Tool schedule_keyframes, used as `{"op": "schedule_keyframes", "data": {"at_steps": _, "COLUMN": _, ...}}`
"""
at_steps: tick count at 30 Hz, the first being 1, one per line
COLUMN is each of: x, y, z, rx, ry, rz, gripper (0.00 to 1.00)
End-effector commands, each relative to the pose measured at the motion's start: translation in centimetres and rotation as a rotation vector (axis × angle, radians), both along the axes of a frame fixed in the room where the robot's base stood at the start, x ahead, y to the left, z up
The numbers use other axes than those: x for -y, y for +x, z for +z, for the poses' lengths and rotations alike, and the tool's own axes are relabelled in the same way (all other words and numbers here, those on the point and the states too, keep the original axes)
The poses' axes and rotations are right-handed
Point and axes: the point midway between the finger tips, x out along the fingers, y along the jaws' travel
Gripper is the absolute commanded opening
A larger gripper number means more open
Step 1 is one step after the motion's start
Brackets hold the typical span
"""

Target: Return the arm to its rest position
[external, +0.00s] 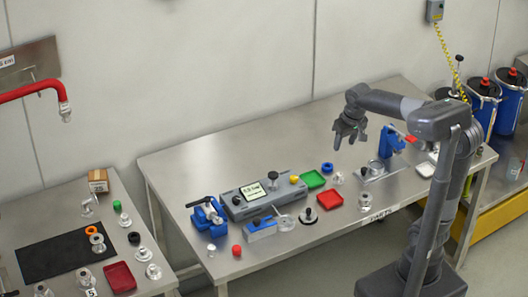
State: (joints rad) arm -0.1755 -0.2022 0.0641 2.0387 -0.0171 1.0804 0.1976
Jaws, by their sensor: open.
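My gripper (350,132) is at the end of my raised, bent arm. It hangs above the right part of the long steel table (185,163), with its fingers pointing down. It is open, and I see nothing between its fingers. It looks apart from the objects on the table. My arm rises from my base at the lower right and reaches left over the table.
Under and near my gripper stand a blue fixture (390,142), a green tray (313,179) and a red tray (330,199). A grey display unit (262,196) stands left of them. A second table (25,212) is at the left. Blue canisters (482,103) stand at right.

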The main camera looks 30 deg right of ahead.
Motion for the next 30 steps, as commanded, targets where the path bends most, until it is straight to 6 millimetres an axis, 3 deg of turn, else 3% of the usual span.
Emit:
{"op": "schedule_keyframes", "data": {"at_steps": 6, "x": 4.4, "y": -5.7, "z": 0.1, "rx": 0.102, "ry": 0.003, "rz": -0.025, "gripper": 0.48}}
{"op": "schedule_keyframes", "data": {"at_steps": 15, "x": 8.3, "y": -12.4, "z": -1.9, "rx": 0.225, "ry": -0.003, "rz": -0.048, "gripper": 0.48}}
{"op": "schedule_keyframes", "data": {"at_steps": 21, "x": 9.2, "y": -14.3, "z": -3.0, "rx": 0.263, "ry": -0.007, "rz": -0.053, "gripper": 0.48}}
{"op": "schedule_keyframes", "data": {"at_steps": 30, "x": 9.3, "y": -14.6, "z": -3.1, "rx": 0.266, "ry": -0.008, "rz": -0.053, "gripper": 0.48}}
